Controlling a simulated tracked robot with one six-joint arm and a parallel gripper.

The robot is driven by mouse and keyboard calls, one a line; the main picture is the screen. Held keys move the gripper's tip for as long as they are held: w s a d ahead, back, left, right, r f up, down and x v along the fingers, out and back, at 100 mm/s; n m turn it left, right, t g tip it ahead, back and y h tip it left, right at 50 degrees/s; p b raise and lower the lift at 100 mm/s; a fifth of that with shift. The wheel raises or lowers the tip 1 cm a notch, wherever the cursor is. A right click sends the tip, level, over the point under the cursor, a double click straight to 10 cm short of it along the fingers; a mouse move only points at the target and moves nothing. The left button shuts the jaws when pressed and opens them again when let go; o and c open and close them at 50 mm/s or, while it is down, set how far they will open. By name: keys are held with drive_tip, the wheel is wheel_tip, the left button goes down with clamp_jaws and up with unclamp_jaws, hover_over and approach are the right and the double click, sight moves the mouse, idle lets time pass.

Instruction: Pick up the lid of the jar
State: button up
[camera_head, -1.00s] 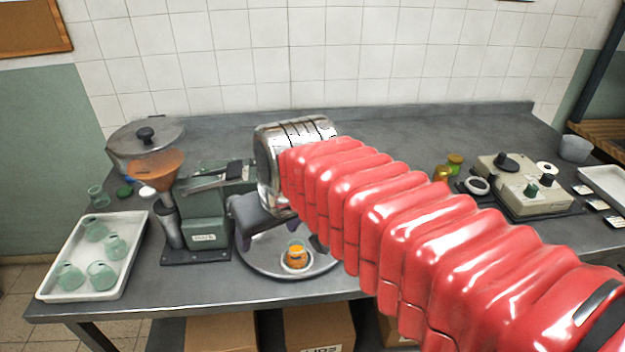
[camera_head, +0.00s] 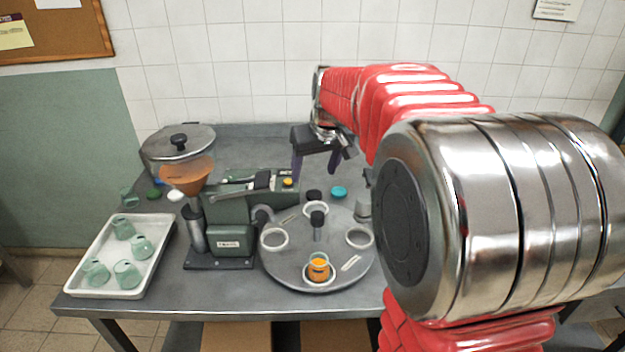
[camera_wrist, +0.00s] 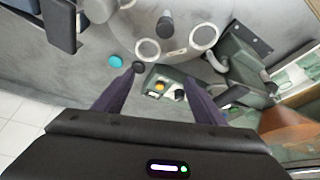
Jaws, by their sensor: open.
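A small glass jar with orange contents (camera_head: 318,267) stands upright in a ring at the front of the round grey turntable (camera_head: 290,271). It looks open at the top. Behind the turntable lie a dark round lid (camera_head: 314,195) and a teal lid (camera_head: 339,191). In the wrist view the teal lid (camera_wrist: 115,61) and the dark lid (camera_wrist: 138,66) lie near the left fingertip. I cannot tell which lid belongs to the jar. My gripper (camera_head: 316,176) is open and empty, pointing down above the back of the table, with purple fingers apart. It also shows in the wrist view (camera_wrist: 159,74).
A white tray (camera_head: 88,286) holds several green glass pieces. My arm hides the right side.

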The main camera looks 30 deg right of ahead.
drive_tip(key=w+d+f, duration=0.4)
drive_tip(key=w+d, duration=0.1)
drive_tip(key=d, duration=0.3)
drive_tip(key=w+d+f, duration=0.4)
drive_tip(key=d+f, duration=0.1)
drive_tip(key=d, duration=0.4)
drive_tip(key=shift+w+f+m, duration=0.2)
drive_tip(key=shift+w+m, duration=0.15)
drive_tip(key=shift+m, duration=0.05)
approach(339, 191)
drive_tip(key=shift+x, duration=1.3)
drive_tip(key=shift+x, duration=2.65)
drive_tip(key=shift+r, duration=0.1)
drive_tip(key=c, duration=1.1)
